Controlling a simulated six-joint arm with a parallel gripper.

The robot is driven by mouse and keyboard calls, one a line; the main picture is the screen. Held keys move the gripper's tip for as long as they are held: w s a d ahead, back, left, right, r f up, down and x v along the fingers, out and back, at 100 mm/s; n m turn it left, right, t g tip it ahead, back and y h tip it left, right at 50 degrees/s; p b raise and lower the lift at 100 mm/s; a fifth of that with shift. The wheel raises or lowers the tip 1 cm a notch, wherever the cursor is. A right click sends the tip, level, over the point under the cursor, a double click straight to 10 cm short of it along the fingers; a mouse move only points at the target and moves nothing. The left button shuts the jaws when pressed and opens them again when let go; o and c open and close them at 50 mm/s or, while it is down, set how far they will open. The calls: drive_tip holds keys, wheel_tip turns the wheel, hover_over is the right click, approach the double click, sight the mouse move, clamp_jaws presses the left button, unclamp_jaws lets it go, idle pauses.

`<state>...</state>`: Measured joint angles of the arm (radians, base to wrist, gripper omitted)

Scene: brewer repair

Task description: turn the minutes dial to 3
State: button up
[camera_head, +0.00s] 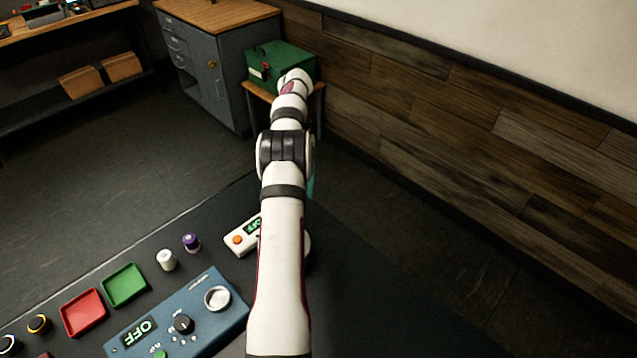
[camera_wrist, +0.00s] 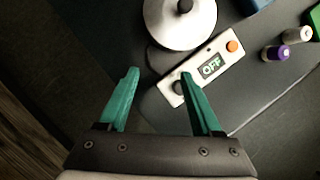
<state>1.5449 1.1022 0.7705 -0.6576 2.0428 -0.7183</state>
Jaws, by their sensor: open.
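A white device with an orange button and a display reading OFF lies on the dark table, in the wrist view (camera_wrist: 228,55) and partly behind my arm in the head view (camera_head: 238,239). A dark knob (camera_wrist: 179,87) sits at its near end, close to my right fingertip. A blue panel (camera_head: 215,325) in the head view carries a black dial (camera_head: 183,324) with marks around it and another OFF display. I cannot tell which is the minutes dial. My gripper (camera_wrist: 159,73) is open and empty, its teal fingers spread; my arm mostly hides it in the head view.
A round white object with a dark knob (camera_wrist: 181,24) stands beside the white device. Table right of my arm looks clear.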

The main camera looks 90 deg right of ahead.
drive_tip(key=s+a+r, duration=0.2)
drive_tip(key=s+r, duration=0.1)
drive_tip(key=s, duration=0.3)
drive_tip(key=shift+a+r, duration=0.3)
drive_tip(key=shift+r, duration=0.1)
